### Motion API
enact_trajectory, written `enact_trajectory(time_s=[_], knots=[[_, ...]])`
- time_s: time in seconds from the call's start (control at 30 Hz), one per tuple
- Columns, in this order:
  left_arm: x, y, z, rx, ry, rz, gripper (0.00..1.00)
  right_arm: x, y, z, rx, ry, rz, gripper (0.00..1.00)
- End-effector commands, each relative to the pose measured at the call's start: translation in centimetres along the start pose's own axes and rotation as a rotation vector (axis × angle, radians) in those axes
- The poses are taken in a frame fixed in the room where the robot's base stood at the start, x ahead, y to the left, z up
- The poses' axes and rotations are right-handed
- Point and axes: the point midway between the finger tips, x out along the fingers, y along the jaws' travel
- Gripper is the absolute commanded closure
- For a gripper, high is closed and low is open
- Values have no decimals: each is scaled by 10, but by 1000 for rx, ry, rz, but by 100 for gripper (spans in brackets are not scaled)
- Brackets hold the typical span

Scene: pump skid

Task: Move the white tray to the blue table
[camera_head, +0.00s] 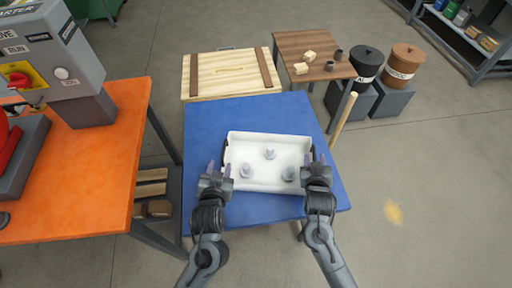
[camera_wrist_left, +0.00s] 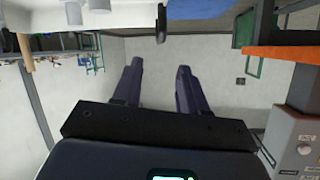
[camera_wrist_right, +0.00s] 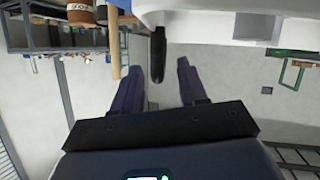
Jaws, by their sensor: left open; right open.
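The white tray (camera_head: 262,183) is over the blue table (camera_head: 208,118), with three grey knobbed parts (camera_head: 270,154) in it. The head view shows it within the table's outline; I cannot tell whether it rests flat. My left gripper (camera_head: 219,167) is open at the tray's left end. In the left wrist view a dark handle (camera_wrist_left: 161,22) shows beyond the open fingers (camera_wrist_left: 157,72). My right gripper (camera_head: 316,161) is open at the right end. In the right wrist view the dark handle (camera_wrist_right: 158,50) lies between the spread fingertips (camera_wrist_right: 157,68).
An orange table (camera_head: 100,175) with a grey machine (camera_head: 55,60) stands to the left. A pale wooden surface (camera_head: 232,72) and a brown table (camera_head: 300,45) with small items are behind. A wooden pole (camera_head: 343,120) stands near the blue table's right edge.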

Motion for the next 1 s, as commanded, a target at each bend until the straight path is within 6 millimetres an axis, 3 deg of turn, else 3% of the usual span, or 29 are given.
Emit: enact_trajectory(time_s=[0.2, 0.43, 0.6, 1.0], knots=[[0, 0, 0, 0, 0, 0, 58, -42, 0, 1, 2, -1, -2, 58], [0, 0, 0, 0, 0, 0, 58, -73, 0, 1, 1, -1, -1, 58], [0, 0, 0, 0, 0, 0, 58, -84, 0, 0, 0, -1, -1, 58], [0, 0, 0, 0, 0, 0, 58, -85, 0, 0, 0, -1, 0, 58]])
